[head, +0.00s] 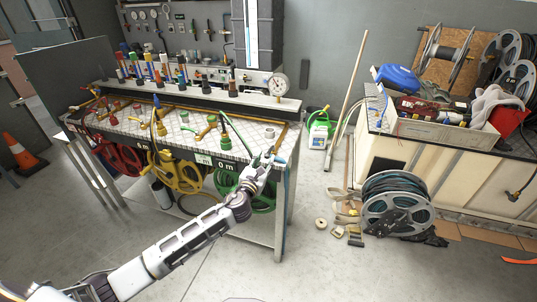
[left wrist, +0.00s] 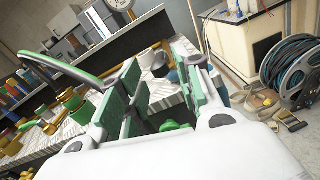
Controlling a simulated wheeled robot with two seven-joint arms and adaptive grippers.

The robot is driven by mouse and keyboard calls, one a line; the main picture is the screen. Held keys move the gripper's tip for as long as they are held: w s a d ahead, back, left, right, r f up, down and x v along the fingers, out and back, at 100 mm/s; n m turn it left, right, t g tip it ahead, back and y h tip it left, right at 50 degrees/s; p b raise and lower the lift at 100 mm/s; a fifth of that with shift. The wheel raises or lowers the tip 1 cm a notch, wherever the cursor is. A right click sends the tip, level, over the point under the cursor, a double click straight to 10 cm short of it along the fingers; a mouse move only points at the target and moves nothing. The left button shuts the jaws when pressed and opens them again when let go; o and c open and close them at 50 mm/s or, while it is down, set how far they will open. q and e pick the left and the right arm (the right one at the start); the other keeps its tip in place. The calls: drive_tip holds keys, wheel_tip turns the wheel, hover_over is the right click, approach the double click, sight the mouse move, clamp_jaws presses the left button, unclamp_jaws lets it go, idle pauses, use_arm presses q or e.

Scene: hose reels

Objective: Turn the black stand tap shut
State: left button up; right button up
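My left gripper (head: 267,162) is at the front right corner of the bench, above the green hose reel (head: 246,186). In the left wrist view its fingers (left wrist: 158,95) stand apart with a gap between them, and part of a green thing (left wrist: 176,126) shows low in that gap. Several upright fittings with coloured tops stand along the bench's back ledge. A dark one (head: 232,88) near its right end may be the black stand tap, but I cannot tell for sure. Its handle position is too small to read. My right gripper is not in view.
The tiled bench top (head: 262,133) carries brass and green fittings and a curved green hose (head: 238,135). A round gauge (head: 278,84) stands at its right end. A blue-black hose reel (head: 396,205) and tape rolls lie on the floor. The front floor is clear.

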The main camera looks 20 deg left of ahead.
sight(269, 152)
use_arm(q)
drive_tip(key=shift+w+d, duration=0.1)
drive_tip(key=shift+w, duration=2.55)
clamp_jaws()
